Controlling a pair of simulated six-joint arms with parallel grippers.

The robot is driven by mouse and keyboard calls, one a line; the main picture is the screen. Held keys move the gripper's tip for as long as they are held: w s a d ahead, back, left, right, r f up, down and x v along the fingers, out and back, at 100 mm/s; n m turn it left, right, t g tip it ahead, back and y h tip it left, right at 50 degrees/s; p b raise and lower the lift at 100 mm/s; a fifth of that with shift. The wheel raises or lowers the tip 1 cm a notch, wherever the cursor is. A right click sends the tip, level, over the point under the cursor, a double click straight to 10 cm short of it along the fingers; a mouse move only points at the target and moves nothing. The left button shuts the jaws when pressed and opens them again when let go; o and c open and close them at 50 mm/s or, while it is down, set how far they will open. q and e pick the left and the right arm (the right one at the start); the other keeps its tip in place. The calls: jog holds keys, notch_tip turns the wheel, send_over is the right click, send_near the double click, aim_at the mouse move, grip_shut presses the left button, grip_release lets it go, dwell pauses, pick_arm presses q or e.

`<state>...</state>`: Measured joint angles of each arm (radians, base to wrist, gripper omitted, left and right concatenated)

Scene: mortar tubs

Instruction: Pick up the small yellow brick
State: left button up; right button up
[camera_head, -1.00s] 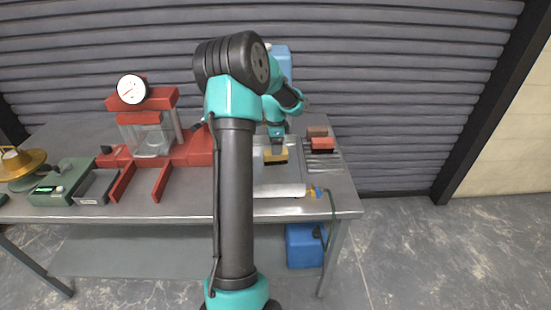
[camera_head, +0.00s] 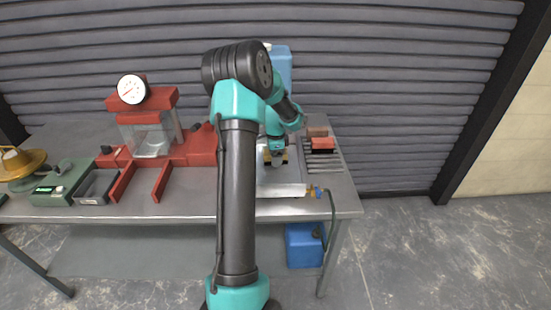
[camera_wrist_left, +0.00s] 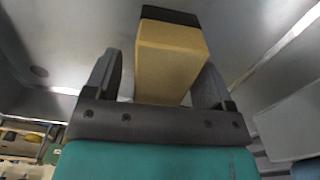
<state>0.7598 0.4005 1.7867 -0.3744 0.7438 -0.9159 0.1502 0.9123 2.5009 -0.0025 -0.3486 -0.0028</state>
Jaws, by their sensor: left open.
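The small yellow brick (camera_wrist_left: 172,58) has a dark end and lies in the metal tray. In the left wrist view it reaches in between the two dark fingers of my left gripper (camera_wrist_left: 158,80). The fingers are apart, one on each side, with a narrow gap at the left and little or none visible at the right. In the head view my left gripper (camera_head: 277,163) is low over the tray and covers most of the brick; only yellow edges (camera_head: 266,157) show beside it. My right gripper is not in view.
Red bricks (camera_head: 322,143) sit on a slatted rack (camera_head: 325,163) right of the tray. A red press with a gauge (camera_head: 132,89) and a green scale (camera_head: 62,185) stand to the left. A blue container (camera_head: 281,62) stands behind.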

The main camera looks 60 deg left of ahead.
pick_arm(q)
jog(key=shift+c, duration=0.3)
jog(key=c, duration=1.2)
jog(key=shift+r, duration=0.15)
notch_tip(320, 180, up, 10)
jog(key=shift+f, duration=0.1)
dwell(0.4)
